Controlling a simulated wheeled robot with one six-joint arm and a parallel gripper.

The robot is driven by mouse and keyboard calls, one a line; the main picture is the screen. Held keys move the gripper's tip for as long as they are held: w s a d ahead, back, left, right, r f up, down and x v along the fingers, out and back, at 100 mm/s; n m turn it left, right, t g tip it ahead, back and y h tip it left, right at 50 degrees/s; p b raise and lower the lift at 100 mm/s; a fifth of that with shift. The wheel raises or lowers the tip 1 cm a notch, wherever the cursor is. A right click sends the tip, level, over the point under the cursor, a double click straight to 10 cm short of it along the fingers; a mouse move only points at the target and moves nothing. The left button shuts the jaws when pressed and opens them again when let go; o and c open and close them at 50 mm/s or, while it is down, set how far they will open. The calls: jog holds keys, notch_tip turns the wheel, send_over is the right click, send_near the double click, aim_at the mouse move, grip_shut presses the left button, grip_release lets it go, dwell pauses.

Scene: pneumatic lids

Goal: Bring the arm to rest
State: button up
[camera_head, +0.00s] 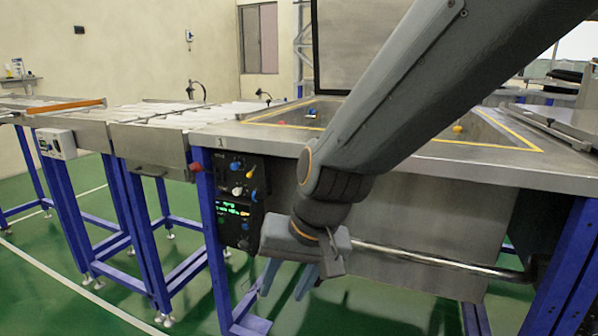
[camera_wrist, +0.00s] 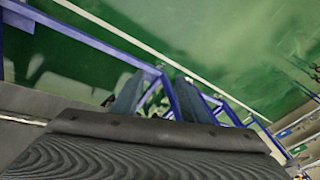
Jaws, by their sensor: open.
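My gripper (camera_head: 288,280) hangs at the lower end of my grey arm in the head view, pointing down in front of the steel table. Its two fingers are apart with nothing between them. The wrist view shows the same fingers (camera_wrist: 156,97) spread over the green floor and blue frame legs. My arm slants from the upper right down to the gripper and hides part of the table top and front.
The steel table (camera_head: 500,172) has a yellow-bordered top and a front rail (camera_head: 430,262) right of my gripper. A control panel (camera_head: 238,205) with knobs is just left of it. Blue legs (camera_head: 216,260) stand nearby. Green floor (camera_head: 70,250) is open at lower left.

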jog(key=s+d+r+n+g+h, duration=0.1)
jog(key=s+d+n+g+h, duration=0.15)
jog(key=s+d, duration=0.85)
jog(key=d+r+m+p, duration=0.3)
jog(key=d+r+p, duration=0.7)
jog(key=p, duration=1)
jog(key=shift+w+d+r+h, duration=0.35)
jog(key=shift+w+r, duration=0.05)
jog(key=shift+r, duration=0.2)
